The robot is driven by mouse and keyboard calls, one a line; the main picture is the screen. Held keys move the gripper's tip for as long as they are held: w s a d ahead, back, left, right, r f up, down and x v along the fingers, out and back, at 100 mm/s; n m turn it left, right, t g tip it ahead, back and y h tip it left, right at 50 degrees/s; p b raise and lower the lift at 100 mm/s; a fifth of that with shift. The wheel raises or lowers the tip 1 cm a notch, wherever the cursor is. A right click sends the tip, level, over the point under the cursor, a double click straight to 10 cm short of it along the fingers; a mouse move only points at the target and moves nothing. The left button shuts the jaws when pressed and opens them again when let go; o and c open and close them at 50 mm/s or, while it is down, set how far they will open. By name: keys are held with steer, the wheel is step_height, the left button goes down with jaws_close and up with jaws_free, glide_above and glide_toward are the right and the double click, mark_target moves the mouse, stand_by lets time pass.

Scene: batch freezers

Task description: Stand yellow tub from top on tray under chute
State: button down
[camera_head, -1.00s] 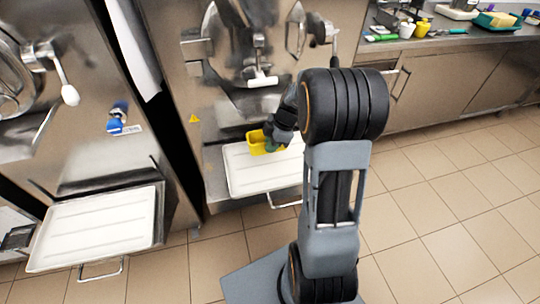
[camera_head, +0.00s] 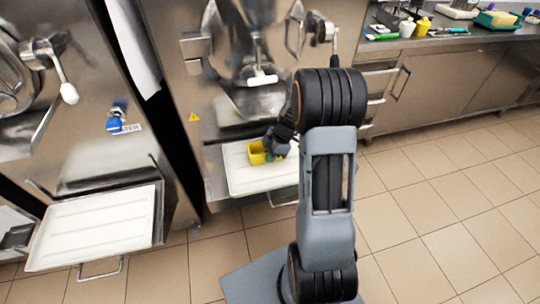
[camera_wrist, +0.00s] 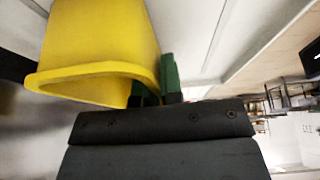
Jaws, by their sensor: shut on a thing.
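The yellow tub (camera_head: 256,156) is in my gripper, over the white tray (camera_head: 245,184) of the middle freezer and below its metal chute (camera_head: 243,104). My gripper (camera_head: 275,152) is shut on the tub from its right side. In the wrist view the tub (camera_wrist: 98,42) is large, and the green fingertips (camera_wrist: 155,88) of my gripper close on its wall near the rim. In the head view the tub looks about upright. I cannot tell whether its base touches the tray. My gripper hides part of the tub and tray.
A second white tray (camera_head: 95,228) sits at the left freezer (camera_head: 95,150). A white-ended handle (camera_head: 262,79) hangs above the tub. The tiled floor (camera_head: 440,210) at right is clear.

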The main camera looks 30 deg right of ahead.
steer(key=shift+f, duration=0.15)
steer(key=c, duration=1.3)
jaws_free()
steer(key=shift+r, duration=0.3)
steer(key=v, duration=0.2)
steer(key=shift+d+r, duration=0.2)
steer(key=shift+r, duration=0.05)
steer(key=s+d, duration=0.1)
steer(key=d, duration=0.3)
steer(key=s+d, duration=0.1)
steer(key=d, duration=0.2)
steer(key=s+d, duration=0.1)
steer(key=d, duration=0.3)
steer(key=shift+d+r, duration=0.1)
steer(key=shift+d, duration=0.25)
steer(key=shift+o, duration=0.5)
